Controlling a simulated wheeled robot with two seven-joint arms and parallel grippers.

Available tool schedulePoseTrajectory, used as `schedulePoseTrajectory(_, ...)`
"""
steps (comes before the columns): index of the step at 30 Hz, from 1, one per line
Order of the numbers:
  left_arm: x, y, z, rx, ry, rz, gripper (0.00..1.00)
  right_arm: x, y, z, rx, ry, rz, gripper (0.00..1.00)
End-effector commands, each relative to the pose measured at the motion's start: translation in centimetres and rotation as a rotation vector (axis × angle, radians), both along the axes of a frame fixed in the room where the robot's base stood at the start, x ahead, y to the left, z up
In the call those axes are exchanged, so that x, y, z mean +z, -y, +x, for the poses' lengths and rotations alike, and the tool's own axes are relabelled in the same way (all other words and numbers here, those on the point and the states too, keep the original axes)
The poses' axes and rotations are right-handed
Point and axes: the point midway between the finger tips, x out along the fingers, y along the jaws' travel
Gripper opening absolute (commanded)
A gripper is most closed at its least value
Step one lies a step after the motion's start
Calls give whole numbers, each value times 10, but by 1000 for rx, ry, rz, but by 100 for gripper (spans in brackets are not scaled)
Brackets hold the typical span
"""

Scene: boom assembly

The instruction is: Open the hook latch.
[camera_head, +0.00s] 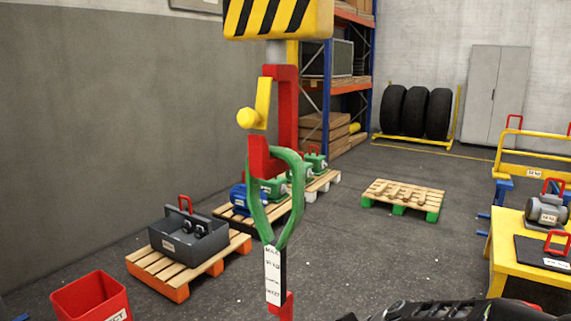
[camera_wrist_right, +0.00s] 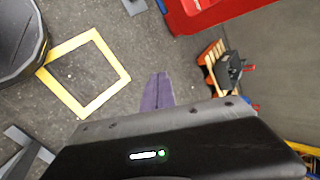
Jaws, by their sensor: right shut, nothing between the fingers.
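The red hook (camera_head: 286,112) hangs below a yellow and black striped block (camera_head: 277,16) in the head view. Its yellow latch (camera_head: 264,98), with a round knob (camera_head: 247,118) on its left side, stands nearly upright across the hook's left opening. A green sling (camera_head: 295,195) loops over the red lower part of the hook and carries a white label (camera_head: 272,275). In the right wrist view, my right gripper's purple fingers (camera_wrist_right: 158,82) are together and empty, over the floor and apart from the latch. My left gripper is not in view.
A red bin (camera_head: 92,300) and a pallet with a grey toolbox (camera_head: 187,237) stand at lower left. A yellow table (camera_head: 510,265) with red-handled items stands at right. A nearly bare pallet (camera_head: 402,196) lies behind. The right wrist view shows a yellow square (camera_wrist_right: 62,88) on the floor.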

Motion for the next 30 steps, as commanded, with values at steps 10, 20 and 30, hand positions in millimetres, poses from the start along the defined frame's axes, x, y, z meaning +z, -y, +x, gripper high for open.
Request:
schedulePoseTrajectory(10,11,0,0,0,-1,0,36,410,7,-18,78,350,566,0)
schedulePoseTrajectory(20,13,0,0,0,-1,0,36,532,10,-93,231,484,708,0)
schedulePoseTrajectory(30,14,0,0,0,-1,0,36,532,9,-93,232,483,709,0)
